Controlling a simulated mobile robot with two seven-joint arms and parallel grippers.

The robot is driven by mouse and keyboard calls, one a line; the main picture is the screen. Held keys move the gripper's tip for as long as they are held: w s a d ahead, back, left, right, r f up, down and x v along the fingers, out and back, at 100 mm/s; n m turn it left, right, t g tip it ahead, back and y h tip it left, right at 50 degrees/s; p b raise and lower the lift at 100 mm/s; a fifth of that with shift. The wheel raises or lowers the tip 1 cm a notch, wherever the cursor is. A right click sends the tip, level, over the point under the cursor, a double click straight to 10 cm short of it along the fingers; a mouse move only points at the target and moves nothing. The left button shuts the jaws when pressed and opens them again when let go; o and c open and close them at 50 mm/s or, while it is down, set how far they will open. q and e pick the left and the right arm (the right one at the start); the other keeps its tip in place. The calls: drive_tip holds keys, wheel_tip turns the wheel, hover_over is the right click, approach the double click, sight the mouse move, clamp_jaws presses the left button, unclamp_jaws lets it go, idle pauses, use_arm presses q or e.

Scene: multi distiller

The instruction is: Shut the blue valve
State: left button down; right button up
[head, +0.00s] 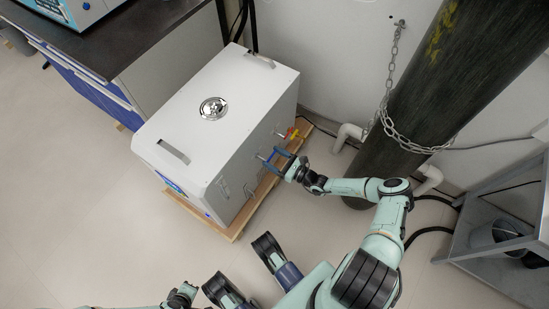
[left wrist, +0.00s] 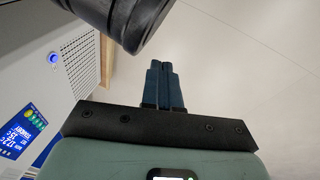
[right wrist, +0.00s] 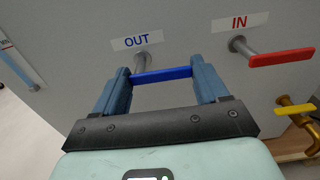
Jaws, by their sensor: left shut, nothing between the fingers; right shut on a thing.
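The blue valve (right wrist: 162,75) is a flat lever on a grey stem under the "OUT" label, on the side of a white box-shaped machine (head: 215,95). In the right wrist view its lever lies almost level, tilting slightly up to the right. My right gripper (right wrist: 160,66) is closed around the lever, one finger at each end. In the head view the right gripper (head: 275,161) is at the machine's side, where the lever is too small to make out. My left gripper (left wrist: 165,68) is shut and empty, pointing over bare floor beside the machine.
A red valve handle (right wrist: 282,58) under the "IN" label and a yellow valve (right wrist: 297,109) are just right of the blue one. A dark gas cylinder (head: 400,110) with a chain stands behind my right arm. A grey metal rack (head: 500,225) is at the right.

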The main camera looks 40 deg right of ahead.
use_arm(q)
drive_tip(key=shift+g, duration=0.8)
drive_tip(key=s+f, duration=0.1)
drive_tip(key=s+f+b, duration=0.2)
drive_tip(key=s, duration=0.1)
drive_tip(key=shift+a+f, duration=0.25)
drive_tip(key=shift+a, duration=0.05)
use_arm(e)
drive_tip(key=f+m, duration=0.1)
drive_tip(key=m, duration=0.5)
drive_tip(key=a+f+m, duration=0.1)
drive_tip(key=m, duration=0.4)
drive_tip(key=a+m, duration=0.1)
drive_tip(key=m, duration=0.5)
drive_tip(key=shift+s+a+f+m, duration=0.1)
drive_tip(key=shift+s+f+m, duration=0.2)
drive_tip(key=shift+s+f, duration=0.1)
drive_tip(key=shift+a, duration=0.1)
drive_tip(key=o, duration=1.1)
drive_tip(key=shift+c, duration=0.2)
